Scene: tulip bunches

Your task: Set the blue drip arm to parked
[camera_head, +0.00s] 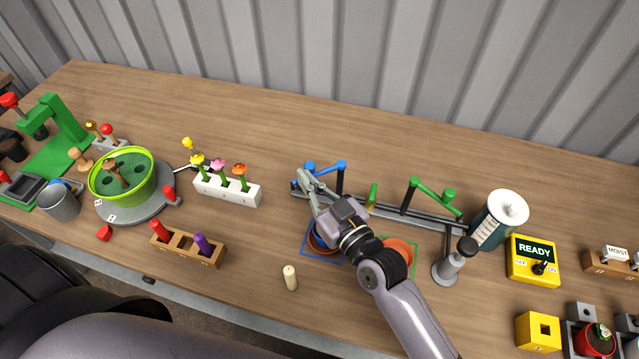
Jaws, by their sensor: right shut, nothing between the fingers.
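The blue drip arm (326,166) is a short blue bar on a dark post at the back of a grey rail, with a blue knob at its left end. My right gripper (304,181) is shut and empty, its fingertips at the rail's left end, close in front of the blue knob. Whether it touches the arm I cannot tell. The gripper's body hides part of the rail and part of a pot in a blue square outline (306,250). My left gripper is not in view.
A green drip arm (432,191) stands on the same rail (400,210) at right. An orange pot (399,246) sits below it. A grey plunger-like stand (452,265), a yellow READY box (533,260) and a white flower block (228,190) stand nearby. The table behind the rail is clear.

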